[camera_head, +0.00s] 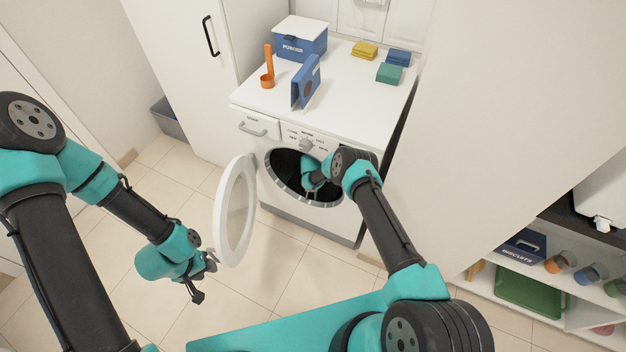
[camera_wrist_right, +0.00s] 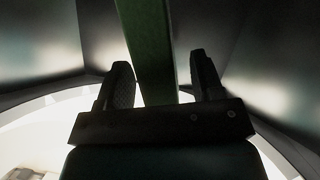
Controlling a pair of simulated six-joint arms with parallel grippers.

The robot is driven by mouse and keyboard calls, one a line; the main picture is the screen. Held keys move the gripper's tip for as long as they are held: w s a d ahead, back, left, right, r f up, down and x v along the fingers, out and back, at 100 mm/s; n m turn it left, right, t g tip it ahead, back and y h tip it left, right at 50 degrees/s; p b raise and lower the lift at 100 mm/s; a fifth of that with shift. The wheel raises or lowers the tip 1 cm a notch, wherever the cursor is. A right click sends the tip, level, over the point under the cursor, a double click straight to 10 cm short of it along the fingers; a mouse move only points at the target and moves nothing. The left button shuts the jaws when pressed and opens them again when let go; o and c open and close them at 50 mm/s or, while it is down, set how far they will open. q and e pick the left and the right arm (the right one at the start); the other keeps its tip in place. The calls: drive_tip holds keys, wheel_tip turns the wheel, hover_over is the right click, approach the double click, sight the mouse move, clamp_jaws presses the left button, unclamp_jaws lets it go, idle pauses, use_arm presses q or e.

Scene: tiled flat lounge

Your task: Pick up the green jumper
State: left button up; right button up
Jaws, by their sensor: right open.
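The green jumper (camera_wrist_right: 148,45) shows in the right wrist view as a green strip running from the top edge down between my right gripper's fingers. The rest of it is out of view, and it is hidden in the head view. My right gripper (camera_wrist_right: 162,78) is open, with one finger on each side of the strip; I cannot tell whether they touch it. In the head view my right wrist reaches into the drum of the washing machine (camera_head: 335,220), which hides the fingers. My left gripper (camera_head: 206,280) is open and empty, below the machine's door.
The round washing machine door (camera_head: 235,210) stands open on the left, close to my left gripper. A shelf (camera_head: 560,285) stands at right.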

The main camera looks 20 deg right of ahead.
drive_tip(key=shift+c, duration=0.3)
drive_tip(key=c, duration=0.9)
drive_tip(key=shift+r, duration=0.15)
drive_tip(key=shift+c, duration=0.2)
